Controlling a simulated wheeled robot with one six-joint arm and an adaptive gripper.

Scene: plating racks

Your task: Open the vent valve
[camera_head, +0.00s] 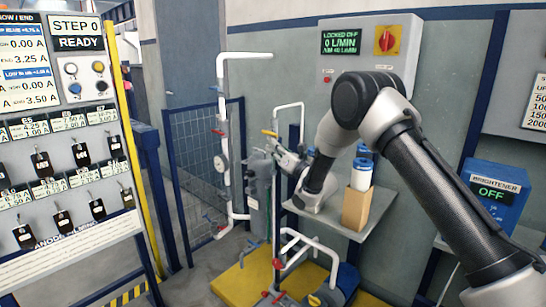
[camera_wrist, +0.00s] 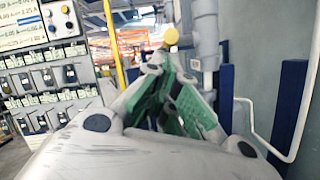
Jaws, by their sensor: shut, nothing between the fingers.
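A small yellow valve handle (camera_head: 269,133) sits at the top of a grey upright filter housing (camera_head: 259,185), beside white piping. No label shows that names it as the vent valve. My gripper (camera_head: 275,148) is just below and right of the yellow handle; whether they touch I cannot tell. In the wrist view the yellow handle (camera_wrist: 171,37) shows end-on just beyond the fingertips. My gripper (camera_wrist: 166,62) has green finger pads, and its fingers are shut with nothing between them.
Red valve handles (camera_head: 277,263) sit on the lower pipes, above a yellow platform (camera_head: 240,280). A grey shelf (camera_head: 370,215) below my arm holds a cardboard box (camera_head: 356,208) and white-and-blue cartridges (camera_head: 361,175). A control box (camera_head: 370,45) reads "LOCKED OFF, 0 L/MIN".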

